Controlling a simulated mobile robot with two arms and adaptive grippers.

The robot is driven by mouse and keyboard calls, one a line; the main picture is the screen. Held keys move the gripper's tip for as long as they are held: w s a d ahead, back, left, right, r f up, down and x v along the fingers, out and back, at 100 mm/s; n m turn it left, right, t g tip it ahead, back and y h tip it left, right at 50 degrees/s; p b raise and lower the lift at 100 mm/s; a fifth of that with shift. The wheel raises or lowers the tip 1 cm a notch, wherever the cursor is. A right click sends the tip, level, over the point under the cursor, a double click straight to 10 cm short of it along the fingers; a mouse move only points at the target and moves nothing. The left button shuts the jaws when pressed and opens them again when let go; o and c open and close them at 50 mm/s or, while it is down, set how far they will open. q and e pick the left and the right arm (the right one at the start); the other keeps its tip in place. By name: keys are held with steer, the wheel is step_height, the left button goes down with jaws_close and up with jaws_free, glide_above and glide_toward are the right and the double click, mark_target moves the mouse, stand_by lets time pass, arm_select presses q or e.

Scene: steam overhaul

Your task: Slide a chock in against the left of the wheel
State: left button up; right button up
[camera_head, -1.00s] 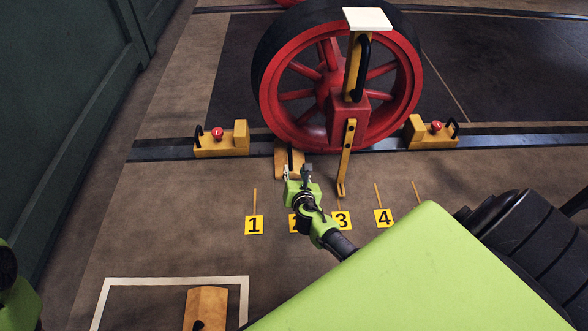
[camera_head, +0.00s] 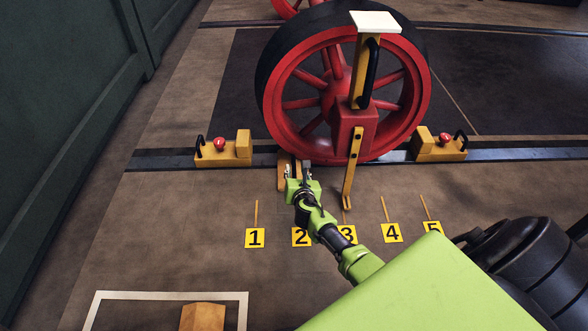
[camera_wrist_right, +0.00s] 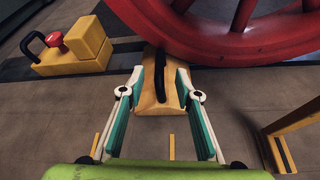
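The red spoked wheel (camera_head: 292,119) with a dark tyre stands on the rail. A yellow chock (camera_head: 283,180) with a black handle lies by the rail's near edge, at the lower left of the wheel. The chock also shows in the right wrist view (camera_wrist_right: 148,101), partly below the wheel's rim; whether they touch is unclear. My right gripper (camera_head: 297,170) reaches over it. In the right wrist view my right gripper's fingers (camera_wrist_right: 161,80) are spread along both sides of the chock, handle between them, with no clear grip. My left gripper is out of view.
Yellow stops with red knobs (camera_head: 242,147) (camera_head: 421,143) sit on the rail (camera_head: 165,160) either side of the wheel. A yellow post (camera_head: 353,170) stands before the wheel. Numbered markers (camera_head: 255,238) line the floor. Another chock (camera_head: 203,317) lies inside a white outline (camera_head: 170,296).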

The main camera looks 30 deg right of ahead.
mark_target(295, 166)
steer(key=b+x, duration=0.3)
steer(key=x, duration=0.3)
steer(key=shift+f+b, duration=0.25)
steer(key=shift+b, duration=0.1)
steer(key=shift+w+d+f+b, duration=0.1)
steer(key=shift+w+d+b, duration=0.2)
steer(key=shift+w+b, duration=0.25)
steer(key=shift+w, duration=0.1)
steer(key=shift+c, duration=0.5)
jaws_close()
